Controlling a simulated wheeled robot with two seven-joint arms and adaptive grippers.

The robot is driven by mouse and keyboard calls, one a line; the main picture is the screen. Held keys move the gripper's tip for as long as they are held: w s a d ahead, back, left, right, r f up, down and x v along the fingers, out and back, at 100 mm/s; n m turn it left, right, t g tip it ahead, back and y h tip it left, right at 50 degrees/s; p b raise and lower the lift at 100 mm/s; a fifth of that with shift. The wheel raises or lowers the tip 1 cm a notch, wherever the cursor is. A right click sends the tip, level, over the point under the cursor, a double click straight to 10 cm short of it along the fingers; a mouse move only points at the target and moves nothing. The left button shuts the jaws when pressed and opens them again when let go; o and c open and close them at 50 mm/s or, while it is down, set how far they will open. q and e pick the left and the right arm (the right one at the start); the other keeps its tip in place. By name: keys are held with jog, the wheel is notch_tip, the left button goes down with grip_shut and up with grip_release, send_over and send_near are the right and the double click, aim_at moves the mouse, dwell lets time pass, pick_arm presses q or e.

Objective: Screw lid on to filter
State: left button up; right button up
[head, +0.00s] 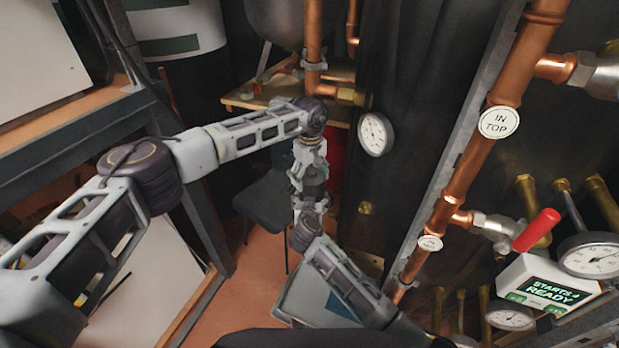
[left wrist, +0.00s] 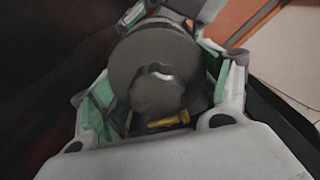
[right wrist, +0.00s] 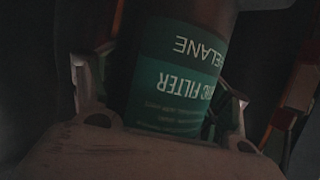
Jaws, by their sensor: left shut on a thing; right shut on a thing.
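The lid (left wrist: 157,93) is a dark grey round cap with a raised knob and a small yellow part below it. My left gripper (left wrist: 158,85) is shut on it, with green-padded fingers on both sides. The filter (right wrist: 170,75) is a dark cylinder with a teal label, upside down in the right wrist view. My right gripper (right wrist: 160,92) is shut around it. In the head view, my left gripper (head: 309,153) is directly above my right one, the two nearly in line. The lid and filter are small there and mostly hidden. The seam between them cannot be made out.
Copper pipes (head: 465,180) and a pressure gauge (head: 376,134) stand to the right and behind. A white box with a green display (head: 548,290) and a red handle (head: 537,229) are at lower right. A dark chair (head: 268,207) is behind the arms. A metal frame (head: 190,180) is at left.

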pick_arm(q)
jog(key=o, duration=0.8)
jog(key=shift+w+r, duration=0.1)
jog(key=shift+r, duration=0.05)
jog(key=o, duration=0.4)
jog(key=shift+n, duration=0.4)
